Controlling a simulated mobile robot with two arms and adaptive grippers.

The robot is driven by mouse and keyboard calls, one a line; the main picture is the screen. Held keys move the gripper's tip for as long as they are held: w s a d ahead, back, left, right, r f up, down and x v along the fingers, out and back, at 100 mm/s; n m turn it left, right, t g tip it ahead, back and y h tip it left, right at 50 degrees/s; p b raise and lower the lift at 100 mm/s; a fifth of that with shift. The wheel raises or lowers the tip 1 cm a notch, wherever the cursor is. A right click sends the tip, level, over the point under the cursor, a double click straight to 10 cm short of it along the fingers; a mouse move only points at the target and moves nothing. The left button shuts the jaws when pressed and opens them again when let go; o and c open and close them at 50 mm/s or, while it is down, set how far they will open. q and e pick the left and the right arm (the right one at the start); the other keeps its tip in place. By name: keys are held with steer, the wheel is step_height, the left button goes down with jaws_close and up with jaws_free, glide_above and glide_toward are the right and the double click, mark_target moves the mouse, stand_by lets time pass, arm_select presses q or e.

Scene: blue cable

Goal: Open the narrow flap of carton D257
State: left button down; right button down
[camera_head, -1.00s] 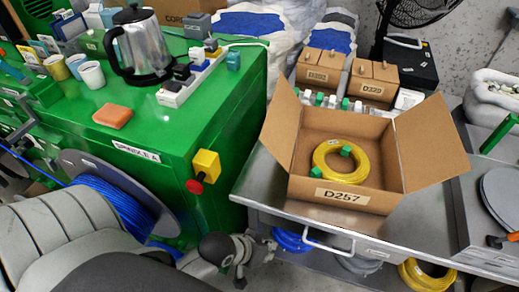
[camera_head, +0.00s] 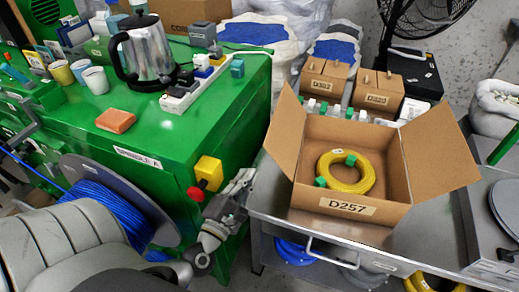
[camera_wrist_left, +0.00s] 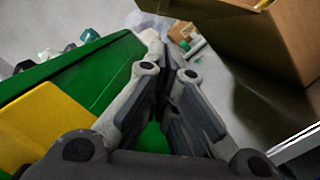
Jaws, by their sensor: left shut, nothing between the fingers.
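Carton D257 (camera_head: 345,207) stands on the grey metal table, its top open. Its left flap (camera_head: 288,130) and right flap (camera_head: 440,155) lean outward from the side walls. A coil of yellow cable (camera_head: 347,185) with green clips lies inside. In the left wrist view the carton (camera_wrist_left: 255,35) fills the upper right. My left gripper (camera_head: 246,180) is shut and empty, left of the carton and apart from it, beside the green cabinet. Its fingers (camera_wrist_left: 168,62) meet in the left wrist view. My right gripper is not in view.
The green cabinet (camera_head: 190,150) with a yellow box and red button (camera_head: 207,172) is close to my left gripper. Two small cartons (camera_head: 377,92) and a power strip stand behind carton D257. A fan (camera_head: 430,15) stands behind. Blue cable (camera_head: 120,210) is wound on a reel at left.

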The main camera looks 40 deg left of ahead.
mark_target(277, 136)
arm_select(q)
steer(key=p+x, duration=0.2)
steer(key=x, duration=0.8)
steer(key=r+m+p, duration=0.1)
steer(key=p, duration=0.2)
steer(key=d+r+m+p, duration=0.1)
steer(key=m+p, duration=0.1)
steer(key=p, duration=0.2)
steer(key=d+r+m+g+p, duration=0.1)
steer(key=r+p, duration=0.1)
steer(key=p, duration=0.1)
steer(key=shift+w+d+r+m+h, duration=0.1)
steer(key=shift+w+d+m+h, duration=0.05)
steer(key=shift+w+m+h, duration=0.25)
steer(key=shift+d+m+p, duration=0.3)
steer(key=shift+m+p, duration=0.2)
steer(key=shift+p, duration=0.3)
